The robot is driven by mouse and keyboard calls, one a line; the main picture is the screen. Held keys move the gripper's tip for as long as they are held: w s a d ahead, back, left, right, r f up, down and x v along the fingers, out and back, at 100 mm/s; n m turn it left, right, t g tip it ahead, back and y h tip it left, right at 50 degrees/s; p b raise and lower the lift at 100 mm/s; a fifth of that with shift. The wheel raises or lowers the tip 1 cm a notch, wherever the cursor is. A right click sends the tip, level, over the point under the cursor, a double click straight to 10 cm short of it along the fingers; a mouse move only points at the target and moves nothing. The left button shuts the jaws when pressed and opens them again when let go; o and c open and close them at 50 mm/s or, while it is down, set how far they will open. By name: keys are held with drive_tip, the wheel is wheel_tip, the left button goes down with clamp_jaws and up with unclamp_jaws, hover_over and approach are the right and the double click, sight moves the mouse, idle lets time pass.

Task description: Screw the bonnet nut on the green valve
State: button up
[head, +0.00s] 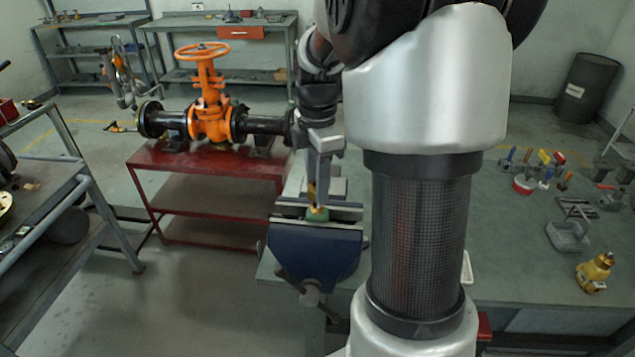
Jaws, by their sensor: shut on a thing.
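The green valve (317,214) is clamped upright in the jaws of a blue bench vise (312,255); only its top shows above the jaws. My gripper (315,193) points down right above it, shut on a small brass-coloured piece, which looks like the bonnet nut (311,193). The fingers hide most of this piece. It sits at the top of the green valve, but I cannot tell whether it is threaded or only resting there.
My arm blocks the middle right. A red table (170,158) with an orange gate valve (208,115) stands left of the vise. Floor between them is free.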

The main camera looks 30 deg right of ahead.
drive_tip(key=shift+f+b, duration=0.9)
drive_tip(key=shift+f, duration=0.95)
idle(2.2)
drive_tip(key=o, duration=1.2)
drive_tip(key=shift+r, duration=0.15)
drive_tip(key=shift+r+p, duration=2.85)
drive_tip(key=shift+r, duration=0.55)
